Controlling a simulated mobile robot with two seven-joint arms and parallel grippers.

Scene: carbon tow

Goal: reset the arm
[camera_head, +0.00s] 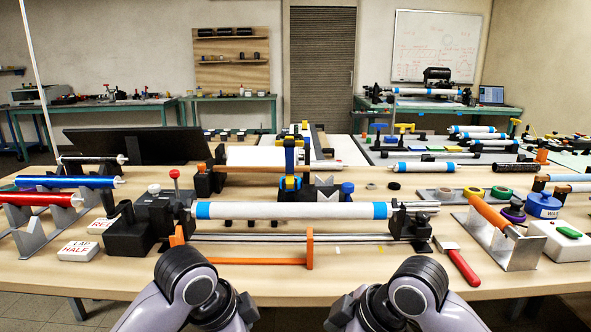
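My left arm (190,285) and my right arm (412,292) show at the bottom edge, bent, with their dark joints in front of the table's near edge. The fingers of both grippers are out of view, so I cannot see whether they hold anything. Between the arms and the back of the table, a white tube with blue bands (290,210) lies level between a black block (150,225) at the left and a dark holder (410,220) at the right.
The wooden table (375,275) has bare room at its front middle. An orange frame (309,249) and a red-handled tool (460,265) lie near the front. Red (40,198) and blue (65,181) tubes rest on stands at the left.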

